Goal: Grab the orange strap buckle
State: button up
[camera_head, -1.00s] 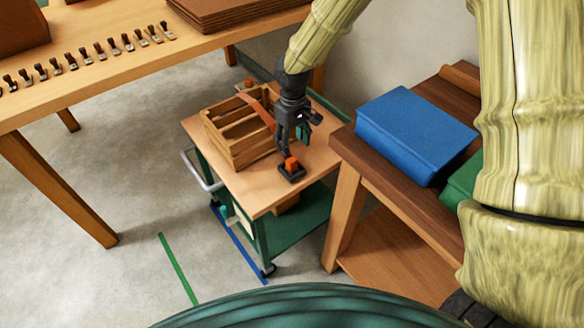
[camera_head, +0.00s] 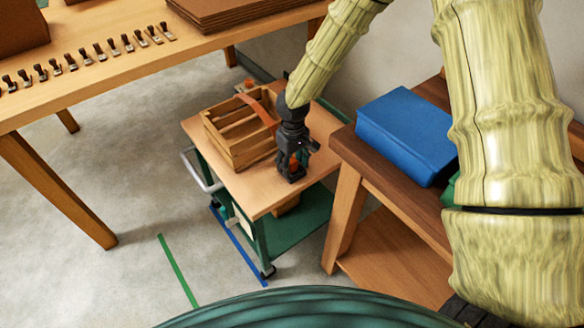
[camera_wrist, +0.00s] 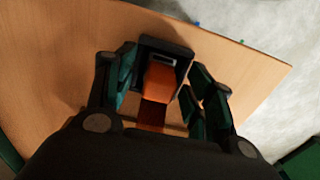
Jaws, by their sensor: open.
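The orange strap buckle (camera_wrist: 160,82) sits in a dark holder (camera_wrist: 172,52) on the wooden top of a green cart. In the wrist view it lies between the two fingers of my gripper (camera_wrist: 162,92), which is open, with a gap showing on the right side. In the head view my gripper (camera_head: 293,166) is right over the holder (camera_head: 290,177), and only a little of the orange buckle (camera_head: 294,163) shows between the fingers. I cannot tell whether either finger touches it.
A wooden crate (camera_head: 236,150) with an orange strap over it stands left of my gripper on the cart top (camera_head: 258,195). A bench with a blue box (camera_head: 405,135) is close on the right. A table with several clips (camera_head: 70,66) is at upper left.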

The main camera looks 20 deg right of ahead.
jog(key=shift+c, duration=0.2)
grip_shut()
jog(key=shift+r, duration=0.15)
